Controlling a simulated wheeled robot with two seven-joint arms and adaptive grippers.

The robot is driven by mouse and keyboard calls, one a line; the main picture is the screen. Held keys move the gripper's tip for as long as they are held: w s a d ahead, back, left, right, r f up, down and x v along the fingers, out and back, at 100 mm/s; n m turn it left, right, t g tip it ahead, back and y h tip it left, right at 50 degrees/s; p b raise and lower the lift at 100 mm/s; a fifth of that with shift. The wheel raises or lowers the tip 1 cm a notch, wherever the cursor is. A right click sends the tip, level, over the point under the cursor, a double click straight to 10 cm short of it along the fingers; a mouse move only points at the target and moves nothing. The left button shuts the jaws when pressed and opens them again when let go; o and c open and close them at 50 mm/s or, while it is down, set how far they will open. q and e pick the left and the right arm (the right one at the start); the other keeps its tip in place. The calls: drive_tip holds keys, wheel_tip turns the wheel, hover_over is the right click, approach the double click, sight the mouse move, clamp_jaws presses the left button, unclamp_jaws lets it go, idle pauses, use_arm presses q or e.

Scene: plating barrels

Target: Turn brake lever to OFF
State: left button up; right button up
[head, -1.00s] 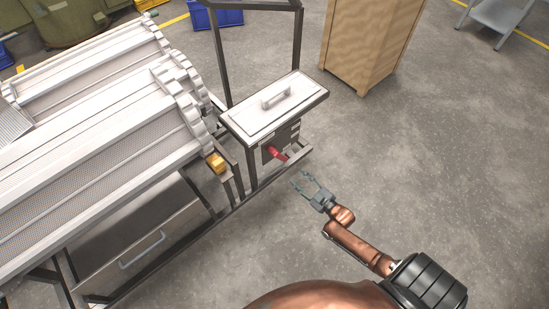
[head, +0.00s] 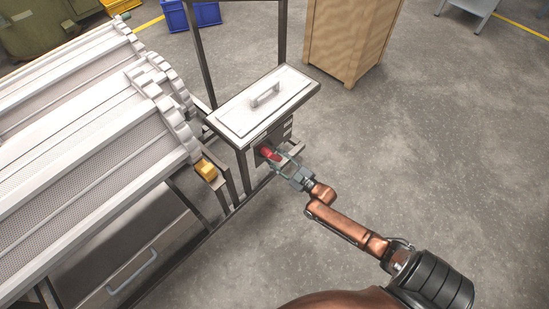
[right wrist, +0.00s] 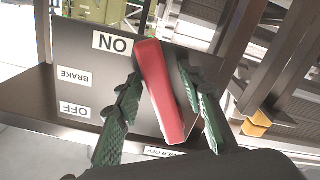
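The red brake lever (head: 268,152) sticks out from the front of the control box (head: 262,108) in the head view. In the right wrist view the red lever (right wrist: 162,92), with a dark side, stands between my fingers, close to the ON label (right wrist: 115,43). The BRAKE label (right wrist: 75,76) and OFF label (right wrist: 74,109) lie to the left on the panel, upside down in this view. My right gripper (right wrist: 160,75) is open, with one finger on each side of the lever; firm contact cannot be told. My left gripper is not in view.
Perforated plating barrels (head: 95,150) with toothed ends stand at left. A yellow block (head: 205,169) sits on the frame left of the box. A wooden crate (head: 350,40) stands behind. The floor (head: 440,160) to the right is clear.

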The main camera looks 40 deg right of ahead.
drive_tip(key=shift+r, duration=0.1)
clamp_jaws()
idle(0.4)
